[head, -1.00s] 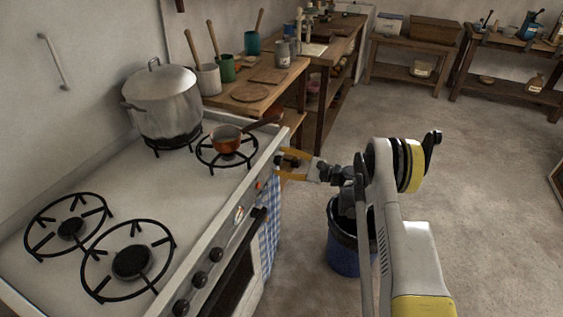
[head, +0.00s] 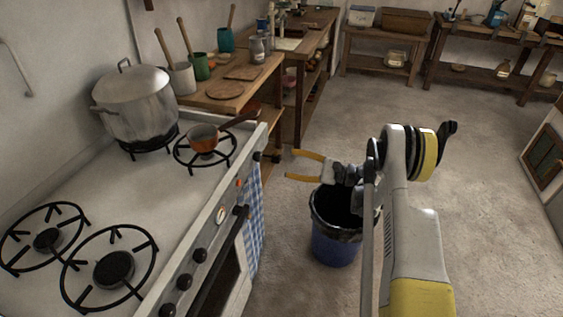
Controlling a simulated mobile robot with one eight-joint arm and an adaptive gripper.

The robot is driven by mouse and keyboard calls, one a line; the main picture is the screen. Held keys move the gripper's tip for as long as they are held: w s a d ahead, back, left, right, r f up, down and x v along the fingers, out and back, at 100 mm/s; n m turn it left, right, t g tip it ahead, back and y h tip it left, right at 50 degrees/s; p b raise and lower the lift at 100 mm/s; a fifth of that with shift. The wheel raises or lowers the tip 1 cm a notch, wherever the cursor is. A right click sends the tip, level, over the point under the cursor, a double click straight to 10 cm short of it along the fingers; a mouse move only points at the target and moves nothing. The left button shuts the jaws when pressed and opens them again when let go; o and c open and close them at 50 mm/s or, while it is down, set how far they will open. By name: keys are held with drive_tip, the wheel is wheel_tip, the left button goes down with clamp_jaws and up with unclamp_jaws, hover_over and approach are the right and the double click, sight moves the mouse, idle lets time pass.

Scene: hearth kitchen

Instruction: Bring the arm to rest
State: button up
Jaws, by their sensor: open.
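My gripper (head: 288,164) is in the head view, right of the stove's front edge. Its two yellow fingers are spread apart with nothing between them. They point left toward the stove front and the knob by the far front corner. My arm reaches up from the lower right and bends back toward the gripper. The fingers look apart from the stove, though the gap is hard to judge.
The stove (head: 175,207) holds a large lidded pot (head: 140,103) and a small copper pan (head: 203,139). A blue bin (head: 333,247) stands on the floor below my gripper. A checked towel (head: 254,222) hangs on the stove front. The floor to the right is clear.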

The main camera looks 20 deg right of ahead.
drive_tip(key=shift+r, duration=0.1)
idle(0.4)
drive_tip(key=s+a+r+n+g+h, duration=0.2)
drive_tip(key=s+a+r+n+h, duration=0.3)
drive_tip(key=r, duration=0.4)
drive_tip(key=s+a+r+n+g+h, duration=0.2)
drive_tip(key=s+a+r, duration=0.2)
drive_tip(key=a+r, duration=0.4)
drive_tip(key=s+d+r+n+h, duration=0.1)
drive_tip(key=s+n+h, duration=0.2)
drive_tip(key=s, duration=1)
drive_tip(key=s+d+r+n+h, duration=0.1)
drive_tip(key=s+n+h, duration=0.3)
drive_tip(key=s, duration=0.8)
drive_tip(key=shift+s+d+r+n+t+h, duration=0.3)
drive_tip(key=shift+d+n, duration=0.35)
drive_tip(key=shift+n, duration=0.55)
